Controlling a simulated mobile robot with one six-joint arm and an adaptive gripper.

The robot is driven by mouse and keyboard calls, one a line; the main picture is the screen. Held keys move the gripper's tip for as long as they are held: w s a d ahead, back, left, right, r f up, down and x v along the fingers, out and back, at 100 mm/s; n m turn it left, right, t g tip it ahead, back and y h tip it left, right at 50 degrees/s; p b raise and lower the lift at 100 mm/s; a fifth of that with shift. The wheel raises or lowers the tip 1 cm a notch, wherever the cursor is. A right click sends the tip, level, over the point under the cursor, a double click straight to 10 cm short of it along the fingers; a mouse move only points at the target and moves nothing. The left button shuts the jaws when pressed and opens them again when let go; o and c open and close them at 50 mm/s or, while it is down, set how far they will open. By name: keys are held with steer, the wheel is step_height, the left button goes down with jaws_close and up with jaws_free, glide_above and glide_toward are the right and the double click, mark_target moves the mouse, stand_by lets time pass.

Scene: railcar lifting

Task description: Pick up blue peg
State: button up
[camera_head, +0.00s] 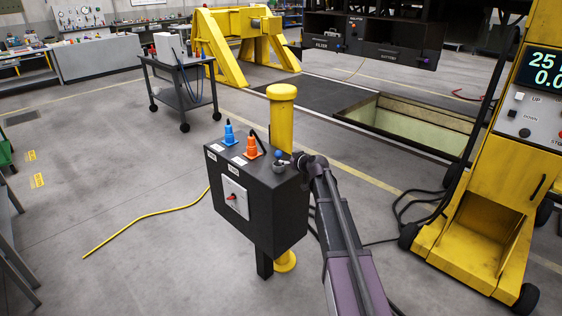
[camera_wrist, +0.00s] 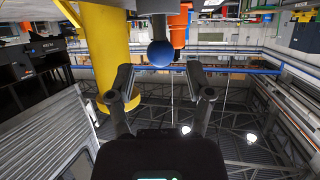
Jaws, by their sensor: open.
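A small blue ball-shaped knob (camera_head: 278,154), probably the top of the blue peg, sits at the right edge of a black control box (camera_head: 262,212). My gripper (camera_head: 287,165) is right beside it, and its fingers are small and hard to make out there. In the wrist view the blue knob (camera_wrist: 161,54) is on a dark stem, just beyond and between the fingertips. My gripper (camera_wrist: 159,78) is open and empty, its two fingers spread apart. A blue cone-shaped plug (camera_head: 228,134) and an orange one (camera_head: 252,148) stand farther left on the box.
A yellow post (camera_head: 282,116) rises right behind the box, close to my gripper. A yellow lift column (camera_head: 491,190) with a display stands at the right, beside an open floor pit (camera_head: 420,125). A grey cart (camera_head: 182,85) stands behind. The floor left of the box is mostly clear.

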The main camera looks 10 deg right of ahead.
mark_target(278, 158)
steer(key=shift+b+x, duration=0.3)
steer(key=shift+x, duration=1.05)
steer(key=shift+b+x, duration=1)
steer(key=shift+x, duration=1.65)
jaws_close()
